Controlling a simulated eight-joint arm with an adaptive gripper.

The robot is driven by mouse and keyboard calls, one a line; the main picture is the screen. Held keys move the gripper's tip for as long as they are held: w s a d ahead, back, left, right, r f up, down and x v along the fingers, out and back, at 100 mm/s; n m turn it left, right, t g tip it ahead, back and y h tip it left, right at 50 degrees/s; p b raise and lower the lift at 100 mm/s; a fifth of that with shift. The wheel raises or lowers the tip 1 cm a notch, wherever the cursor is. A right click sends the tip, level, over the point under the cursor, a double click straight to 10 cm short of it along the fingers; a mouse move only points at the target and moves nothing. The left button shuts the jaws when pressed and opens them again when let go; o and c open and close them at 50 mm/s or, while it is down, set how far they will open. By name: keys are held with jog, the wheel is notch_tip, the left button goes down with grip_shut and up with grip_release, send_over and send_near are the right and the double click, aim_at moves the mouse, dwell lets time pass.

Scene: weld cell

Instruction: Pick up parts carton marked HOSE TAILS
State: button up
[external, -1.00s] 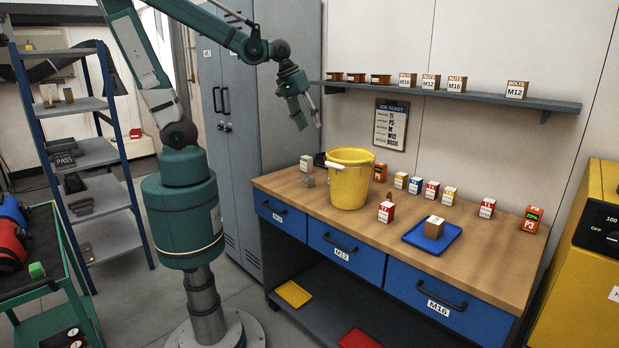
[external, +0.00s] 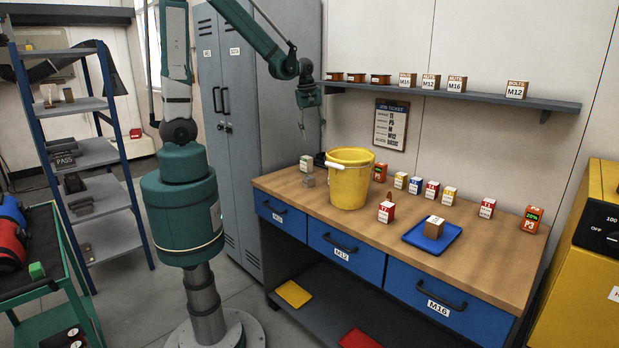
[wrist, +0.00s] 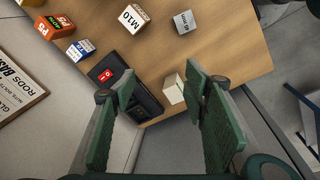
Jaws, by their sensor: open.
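My gripper (external: 312,120) hangs open and empty above the left end of the workbench. In the wrist view my gripper (wrist: 160,90) has its two green fingers wide apart. No marking that I can read says HOSE TAILS. A small pale carton (wrist: 174,90) shows between the fingers, near the right one, with its label side not readable. A grey carton (wrist: 185,22) with small unreadable print stands farther up. In the external view a white carton (external: 306,163) and a grey one (external: 308,180) stand at the bench's left end, below my gripper.
A yellow bucket (external: 350,185) stands close right of these cartons. Several cartons and a blue tray (external: 411,238) lie farther right.

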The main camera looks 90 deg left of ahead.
aim_at(306, 157)
jog(key=s+a+f+n, duration=0.1)
jog(key=a+f+n, duration=0.1)
jog(key=a+f, duration=0.1)
jog(key=s+a+f+n+g, duration=0.1)
jog(key=a+f+n, duration=0.1)
jog(key=a, duration=0.3)
jog(key=s+a+f+n+h+p, duration=0.1)
jog(key=a+f+n, duration=0.1)
jog(key=a+f, duration=0.1)
jog(key=shift+s+a+f+n+g, duration=0.3)
jog(key=shift+a+f, duration=0.1)
jog(key=shift+f, duration=0.15)
jog(key=shift+f, duration=0.1)
jog(key=shift+w+f, duration=0.1)
jog(key=shift+f, duration=1.1)
jog(key=shift+a+f+p, duration=0.1)
jog(key=shift+f+p, duration=0.3)
jog(key=shift+f, duration=2.15)
jog(key=c, duration=1)
